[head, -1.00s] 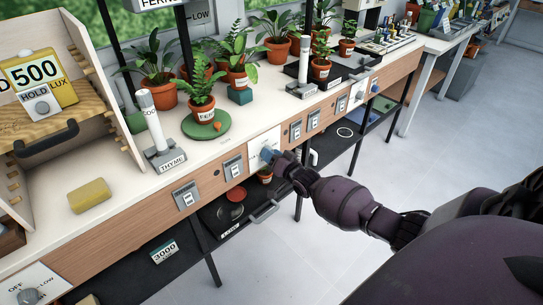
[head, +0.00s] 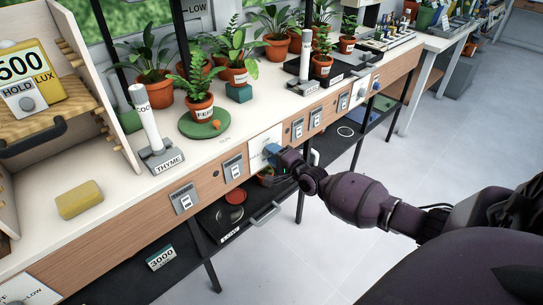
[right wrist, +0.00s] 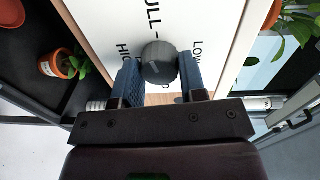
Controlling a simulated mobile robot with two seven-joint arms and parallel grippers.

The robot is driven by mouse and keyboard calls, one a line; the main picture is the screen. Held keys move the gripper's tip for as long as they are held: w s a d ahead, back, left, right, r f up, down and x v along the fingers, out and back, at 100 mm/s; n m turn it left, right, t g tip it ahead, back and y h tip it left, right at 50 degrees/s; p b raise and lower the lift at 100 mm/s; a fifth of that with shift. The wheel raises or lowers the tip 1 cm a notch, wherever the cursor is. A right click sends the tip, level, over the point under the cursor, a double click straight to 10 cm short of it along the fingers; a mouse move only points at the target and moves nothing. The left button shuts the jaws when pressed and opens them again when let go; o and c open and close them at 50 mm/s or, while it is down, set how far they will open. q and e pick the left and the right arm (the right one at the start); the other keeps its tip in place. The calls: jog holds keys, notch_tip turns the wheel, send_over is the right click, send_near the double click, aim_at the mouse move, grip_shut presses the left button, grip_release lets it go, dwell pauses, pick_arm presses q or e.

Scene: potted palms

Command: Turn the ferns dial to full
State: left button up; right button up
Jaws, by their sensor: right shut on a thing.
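The dial (right wrist: 159,64) is a dark grey round knob on a white plate (right wrist: 112,18) printed FULL, HIGH and LOW; a short pale mark shows on its face. In the head view the white plate (head: 259,139) is on the wooden front of the bench, below a potted fern (head: 199,83) on a green disc. My right gripper (head: 272,152) is at this plate and hides the dial there. In the right wrist view its blue fingers (right wrist: 160,76) are shut on the dial from both sides. My left gripper is not in view.
Switches (head: 234,168) line the bench front (head: 130,238) on both sides of the plate. A low dark shelf (head: 205,246) with a small pot (right wrist: 58,65) is below. A yellow sponge (head: 79,200) lies on the bench top. The floor at right is clear.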

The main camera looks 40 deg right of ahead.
pick_arm(q)
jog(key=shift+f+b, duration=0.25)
jog(key=shift+b, duration=0.25)
pick_arm(e)
jog(key=m, duration=0.2)
jog(key=shift+m, duration=0.3)
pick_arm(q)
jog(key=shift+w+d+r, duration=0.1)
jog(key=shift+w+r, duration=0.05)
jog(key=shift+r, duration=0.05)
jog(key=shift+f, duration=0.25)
pick_arm(e)
jog(key=o, duration=0.9)
pick_arm(q)
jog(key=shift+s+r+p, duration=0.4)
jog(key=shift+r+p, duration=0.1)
jog(key=shift+p, duration=0.4)
pick_arm(e)
jog(key=shift+s+d+r, duration=0.1)
jog(key=shift+s+d, duration=0.05)
jog(key=shift+s, duration=1.65)
jog(key=shift+s+d+r, duration=0.1)
jog(key=shift+s+d, duration=0.1)
jog(key=shift+s, duration=1.6)
jog(key=shift+s+d+r, duration=0.1)
jog(key=shift+s+d, duration=0.05)
jog(key=shift+s, duration=1.65)
